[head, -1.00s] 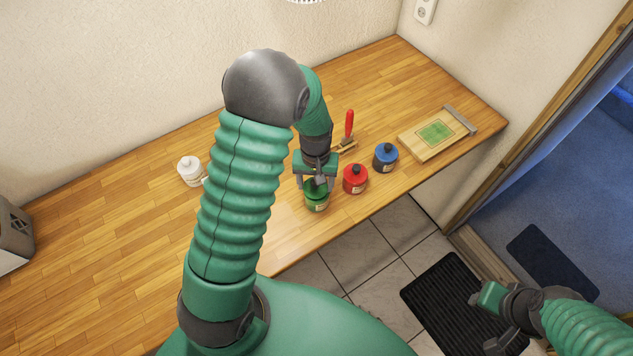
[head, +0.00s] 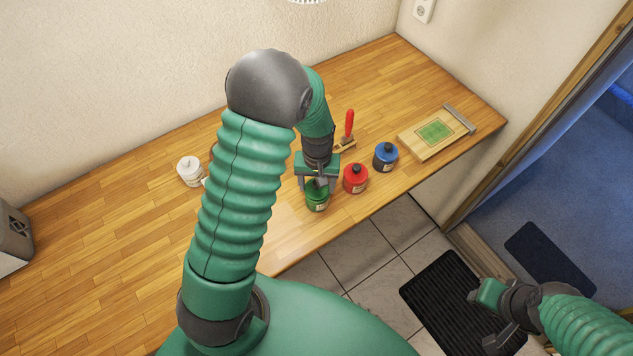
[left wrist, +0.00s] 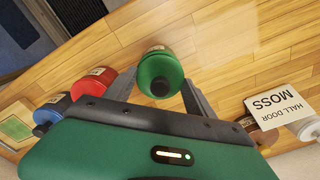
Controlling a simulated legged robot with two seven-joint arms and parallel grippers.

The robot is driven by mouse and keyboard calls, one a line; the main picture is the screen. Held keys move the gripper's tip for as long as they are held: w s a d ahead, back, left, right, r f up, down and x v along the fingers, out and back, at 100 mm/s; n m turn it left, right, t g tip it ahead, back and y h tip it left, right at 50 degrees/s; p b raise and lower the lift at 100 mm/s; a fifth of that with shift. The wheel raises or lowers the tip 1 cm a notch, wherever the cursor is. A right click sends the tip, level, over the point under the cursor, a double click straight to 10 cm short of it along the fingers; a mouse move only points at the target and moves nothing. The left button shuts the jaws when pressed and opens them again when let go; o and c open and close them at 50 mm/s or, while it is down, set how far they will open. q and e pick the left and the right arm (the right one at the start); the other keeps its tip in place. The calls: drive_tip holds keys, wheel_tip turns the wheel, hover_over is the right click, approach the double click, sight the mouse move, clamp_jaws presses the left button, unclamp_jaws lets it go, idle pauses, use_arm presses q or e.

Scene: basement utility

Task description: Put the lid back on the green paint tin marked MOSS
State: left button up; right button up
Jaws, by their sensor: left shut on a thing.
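The green paint tin (head: 317,203) stands upright near the table's front edge, left of a red tin (head: 355,180) and a blue tin (head: 385,157). My left gripper (head: 318,184) is right over the green tin, its fingers pointing down. In the left wrist view a green lid (left wrist: 160,72) with a black knob is between the two fingers, and they are shut on it. The lid lines up with the tin; I cannot tell whether it is fully seated. My right gripper (head: 482,320) is open and empty, low over the floor.
A card (left wrist: 278,104) reading HALL DOOR and MOSS stands near a white pot (head: 190,170). A red-handled tool (head: 349,125) and a wooden board with a green patch (head: 436,132) lie at the right. The table's left front is clear.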

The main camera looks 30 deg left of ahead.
use_arm(q)
drive_tip(key=shift+a, duration=0.1)
idle(0.3)
drive_tip(key=o, duration=1.4)
drive_tip(key=shift+d, duration=0.2)
drive_tip(key=shift+o, duration=0.2)
drive_tip(key=shift+o, duration=1.2)
drive_tip(key=shift+a, duration=0.1)
drive_tip(key=shift+r+p, duration=3.05)
drive_tip(key=shift+r, duration=0.5)
